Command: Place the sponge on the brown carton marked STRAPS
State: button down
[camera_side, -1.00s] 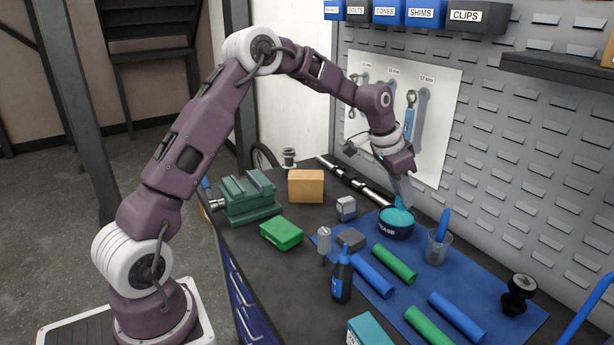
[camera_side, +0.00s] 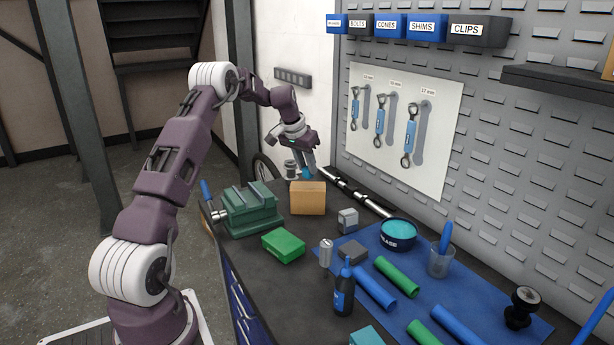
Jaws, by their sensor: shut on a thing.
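My gripper (camera_side: 307,170) is at the back of the bench, shut on the small blue sponge (camera_side: 307,174), which is partly hidden between the fingers. The brown carton (camera_side: 308,198) stands on the dark bench just below it. The sponge shows right above the carton's top edge; I cannot tell whether it touches. No STRAPS marking is readable on the faces I see.
A green vise (camera_side: 250,212) and a green box (camera_side: 283,245) are left of and in front of the carton. A grey block (camera_side: 348,219) and the grease tin (camera_side: 398,243) stand to the right.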

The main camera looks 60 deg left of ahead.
aim_at(305, 169)
jog(key=shift+f, duration=1.4)
jog(key=shift+f, duration=0.15)
jog(key=c, duration=1.1)
grip_release()
jog(key=shift+c, duration=0.2)
